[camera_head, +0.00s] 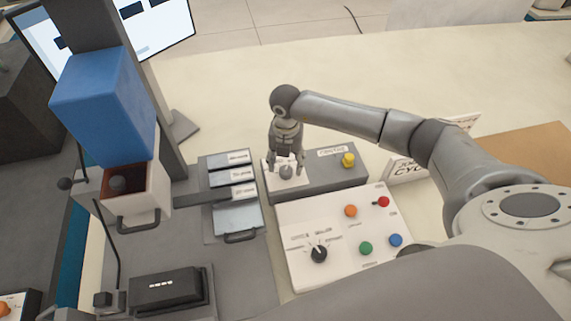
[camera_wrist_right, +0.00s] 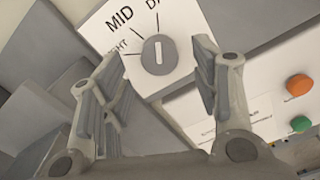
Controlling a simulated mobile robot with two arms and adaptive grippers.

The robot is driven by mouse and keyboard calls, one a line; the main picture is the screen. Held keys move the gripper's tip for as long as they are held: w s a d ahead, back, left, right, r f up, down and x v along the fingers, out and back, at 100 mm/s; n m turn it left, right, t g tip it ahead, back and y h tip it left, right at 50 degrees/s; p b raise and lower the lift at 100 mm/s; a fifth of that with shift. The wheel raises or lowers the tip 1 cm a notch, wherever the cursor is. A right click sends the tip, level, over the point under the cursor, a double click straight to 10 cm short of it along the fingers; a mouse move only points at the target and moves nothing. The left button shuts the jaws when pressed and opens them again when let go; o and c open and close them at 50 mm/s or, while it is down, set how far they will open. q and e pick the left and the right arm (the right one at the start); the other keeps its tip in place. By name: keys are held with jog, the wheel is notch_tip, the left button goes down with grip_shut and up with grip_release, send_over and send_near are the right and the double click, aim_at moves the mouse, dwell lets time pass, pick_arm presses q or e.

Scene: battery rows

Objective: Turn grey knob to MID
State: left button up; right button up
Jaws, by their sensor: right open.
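The grey knob (camera_head: 286,172) sits on a white label plate on the grey box in the head view. In the right wrist view the knob (camera_wrist_right: 159,55) is round, with a white mark that lines up with the tick toward a cut-off label starting with "D". The "MID" label (camera_wrist_right: 119,17) lies to the left of that, and a label ending in "HT" is further left. My right gripper (camera_head: 286,165) is open, with its fingers on either side of the knob and gaps showing in the right wrist view (camera_wrist_right: 160,65). My left gripper is not in view.
The grey box also carries a yellow knob (camera_head: 348,160). A white panel (camera_head: 300,272) in front has a black knob (camera_head: 319,254) and orange, red, green and blue buttons. A blue container (camera_head: 103,103) and labelled slots (camera_head: 230,180) stand to the left.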

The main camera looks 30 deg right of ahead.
aim_at(286, 170)
notch_tip(286, 170, down, 2)
jog(key=shift+w+f, duration=0.1)
jog(key=shift+f, duration=0.6)
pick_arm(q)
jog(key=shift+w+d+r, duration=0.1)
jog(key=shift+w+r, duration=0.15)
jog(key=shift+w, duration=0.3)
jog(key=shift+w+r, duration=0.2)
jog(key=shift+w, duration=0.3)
pick_arm(e)
jog(key=c, duration=1)
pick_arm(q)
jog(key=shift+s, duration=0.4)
pick_arm(e)
jog(key=shift+c, duration=0.2)
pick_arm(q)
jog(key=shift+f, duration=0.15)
